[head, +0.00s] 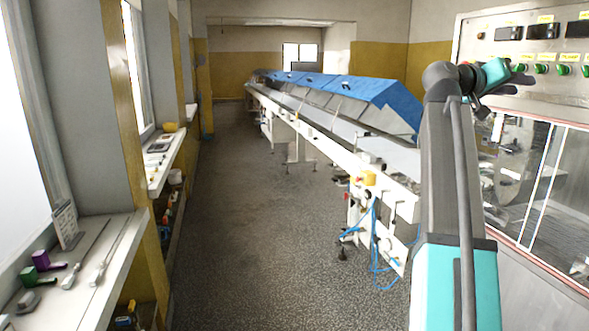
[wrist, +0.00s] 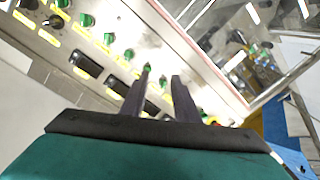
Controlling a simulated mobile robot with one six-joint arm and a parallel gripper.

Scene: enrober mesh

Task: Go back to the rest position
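My arm rises at the right of the head view, folded at the top. My gripper (head: 518,82) is at its end, in front of the machine's control panel (head: 535,34). In the wrist view, the two dark fingers of my gripper (wrist: 162,80) stand apart with a gap between them. Nothing is held in that gap. The panel (wrist: 95,25), with its green knobs, dark displays and yellow labels, lies beyond the fingers. I cannot tell how far the fingertips are from it.
A long conveyor (head: 350,133) with blue covers (head: 380,95) runs back along the right. The speckled floor (head: 250,220) to its left is clear. A window sill (head: 100,255) on the left holds a purple item (head: 41,260) and tools. A glazed cabinet (head: 545,180) is at right.

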